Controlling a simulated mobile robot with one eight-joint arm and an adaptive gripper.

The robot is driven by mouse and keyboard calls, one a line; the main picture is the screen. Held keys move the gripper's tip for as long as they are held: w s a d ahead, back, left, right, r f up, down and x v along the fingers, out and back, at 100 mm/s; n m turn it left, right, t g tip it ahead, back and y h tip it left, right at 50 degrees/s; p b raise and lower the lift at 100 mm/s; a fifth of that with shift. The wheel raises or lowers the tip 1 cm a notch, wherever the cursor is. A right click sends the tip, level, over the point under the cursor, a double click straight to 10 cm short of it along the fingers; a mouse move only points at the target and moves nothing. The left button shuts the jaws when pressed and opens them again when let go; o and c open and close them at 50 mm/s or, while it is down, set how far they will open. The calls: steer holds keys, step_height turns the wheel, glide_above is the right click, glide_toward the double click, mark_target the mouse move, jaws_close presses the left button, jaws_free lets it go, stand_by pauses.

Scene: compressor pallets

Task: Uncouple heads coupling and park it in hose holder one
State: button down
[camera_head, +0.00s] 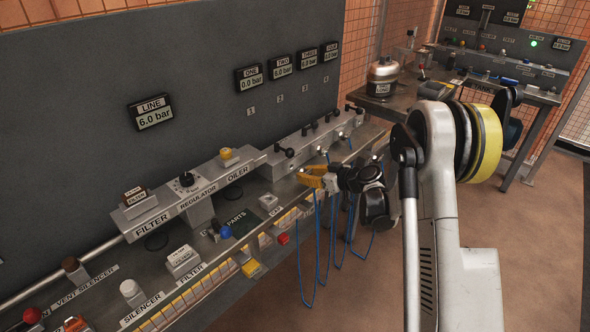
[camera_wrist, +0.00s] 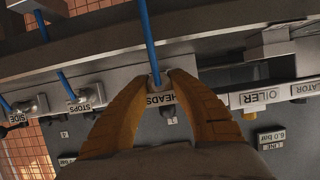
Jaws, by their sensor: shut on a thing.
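My gripper (camera_head: 312,177) is at the front of the manifold block, right of the oiler. In the wrist view its yellow fingers (camera_wrist: 160,82) are shut on the heads coupling (camera_wrist: 156,79), a small metal piece beside the HEADS label (camera_wrist: 166,98). A blue hose (camera_wrist: 149,38) runs from the coupling toward the top of the picture. The coupling appears to sit at its port, but the fingers cover the joint. In the head view the gripper and wrist hide the coupling. I cannot make out hose holder one.
Neighbouring ports marked STOPS (camera_wrist: 79,107) and SIDE (camera_wrist: 17,118) carry blue hoses close by. Several blue hoses (camera_head: 308,285) hang in loops below the bench edge. Valve levers (camera_head: 284,150) stand on the manifold. Display ONE (camera_head: 249,78) reads 0.0 bar. Open floor lies in front.

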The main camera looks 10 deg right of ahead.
steer(key=shift+s+d, duration=0.55)
steer(key=shift+s, duration=0.15)
